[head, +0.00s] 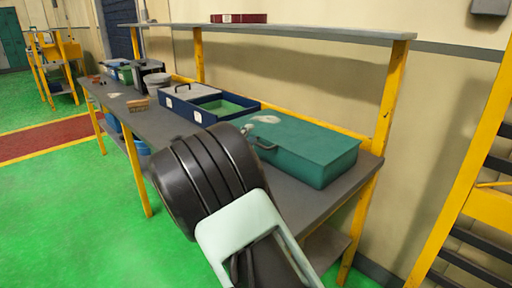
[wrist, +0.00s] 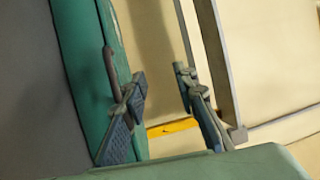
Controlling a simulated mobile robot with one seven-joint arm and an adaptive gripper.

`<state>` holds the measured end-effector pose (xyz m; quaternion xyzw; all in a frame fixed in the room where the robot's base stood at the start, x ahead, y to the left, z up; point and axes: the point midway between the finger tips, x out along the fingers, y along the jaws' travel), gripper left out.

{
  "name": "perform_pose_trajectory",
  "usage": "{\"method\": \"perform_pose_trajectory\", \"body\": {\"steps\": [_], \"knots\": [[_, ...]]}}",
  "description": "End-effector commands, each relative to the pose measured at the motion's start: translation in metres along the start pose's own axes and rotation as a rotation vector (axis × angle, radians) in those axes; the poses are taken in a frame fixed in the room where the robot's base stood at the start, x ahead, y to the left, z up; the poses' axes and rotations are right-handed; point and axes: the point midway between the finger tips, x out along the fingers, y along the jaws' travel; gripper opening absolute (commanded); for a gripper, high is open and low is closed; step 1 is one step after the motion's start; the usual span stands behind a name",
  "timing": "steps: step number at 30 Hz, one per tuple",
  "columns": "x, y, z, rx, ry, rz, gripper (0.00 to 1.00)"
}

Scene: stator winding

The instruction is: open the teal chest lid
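The teal chest (head: 318,155) sits on the right end of the grey workbench, and its lid looks shut. A dark handle (head: 262,144) is on its left side in the head view. In the wrist view a teal chest side (wrist: 82,50) runs down the left, with the dark handle (wrist: 111,72) upright on it. My gripper (wrist: 163,100) is open, its two fingers apart with nothing clearly between them. The left finger overlaps the handle's lower end in the picture; I cannot tell whether they touch. In the head view my arm hides the gripper.
A blue open box (head: 205,103) with a green inside stands left of the chest on the workbench (head: 309,200). A shelf (head: 290,33) runs above the bench, held by yellow posts (head: 393,90). A yellow rack (head: 470,175) stands at the right. Green floor lies open at the front left.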

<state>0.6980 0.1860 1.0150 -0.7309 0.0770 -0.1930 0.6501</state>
Motion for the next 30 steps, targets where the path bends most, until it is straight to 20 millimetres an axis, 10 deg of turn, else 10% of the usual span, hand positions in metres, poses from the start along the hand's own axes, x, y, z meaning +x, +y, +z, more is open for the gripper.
{"method": "perform_pose_trajectory", "body": {"steps": [12,30], "knots": [[-0.014,0.079,0.005,0.000,0.003,0.003,0.27],[0.062,0.075,0.004,0.005,0.003,0.002,0.27]]}}
